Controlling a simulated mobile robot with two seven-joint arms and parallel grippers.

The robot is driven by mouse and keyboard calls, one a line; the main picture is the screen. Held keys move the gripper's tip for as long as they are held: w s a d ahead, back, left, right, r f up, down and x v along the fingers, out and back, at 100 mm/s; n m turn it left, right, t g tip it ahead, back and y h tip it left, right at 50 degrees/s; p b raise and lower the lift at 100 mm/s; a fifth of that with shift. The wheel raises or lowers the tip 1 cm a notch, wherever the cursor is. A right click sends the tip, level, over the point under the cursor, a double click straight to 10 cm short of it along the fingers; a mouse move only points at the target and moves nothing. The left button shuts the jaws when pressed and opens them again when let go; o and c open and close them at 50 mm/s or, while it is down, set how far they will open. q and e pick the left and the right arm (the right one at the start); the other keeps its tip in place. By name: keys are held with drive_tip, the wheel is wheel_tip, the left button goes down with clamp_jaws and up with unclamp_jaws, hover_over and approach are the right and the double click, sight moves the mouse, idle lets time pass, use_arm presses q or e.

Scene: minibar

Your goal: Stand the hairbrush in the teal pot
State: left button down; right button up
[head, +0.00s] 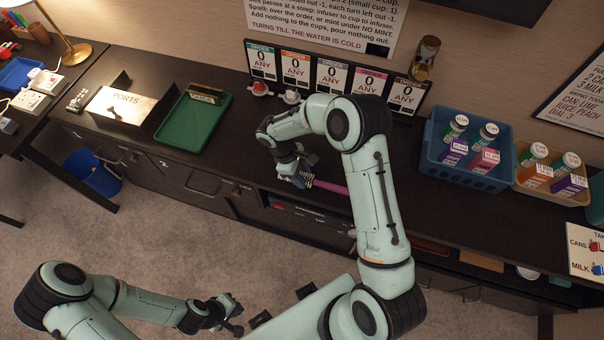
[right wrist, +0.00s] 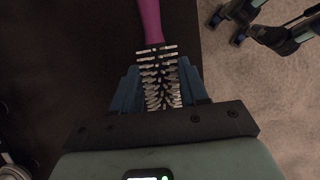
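The hairbrush, with a magenta handle (head: 331,187) and a bristled head, is in my right gripper (head: 301,178) by the front edge of the dark counter. In the right wrist view, the blue fingers of the right gripper (right wrist: 158,92) close on both sides of the bristles (right wrist: 158,68), and the handle (right wrist: 150,18) points away from the gripper. My left gripper (head: 236,318) is low over the floor, empty, with its fingers apart.
On the counter (head: 440,205) stand a green tray (head: 193,122), a PORTS box (head: 126,108), a row of order cards (head: 330,76), a blue crate (head: 463,178) of bottles and an orange crate (head: 549,188). A blue bin (head: 92,174) is on the floor at left.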

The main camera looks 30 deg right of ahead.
drive_tip(key=o, duration=0.4)
drive_tip(key=shift+r, duration=0.15)
use_arm(q)
drive_tip(key=shift+w+r+p, duration=0.65)
drive_tip(key=shift+r, duration=0.15)
use_arm(e)
drive_tip(key=v, duration=1.2)
drive_tip(key=shift+s, duration=0.1)
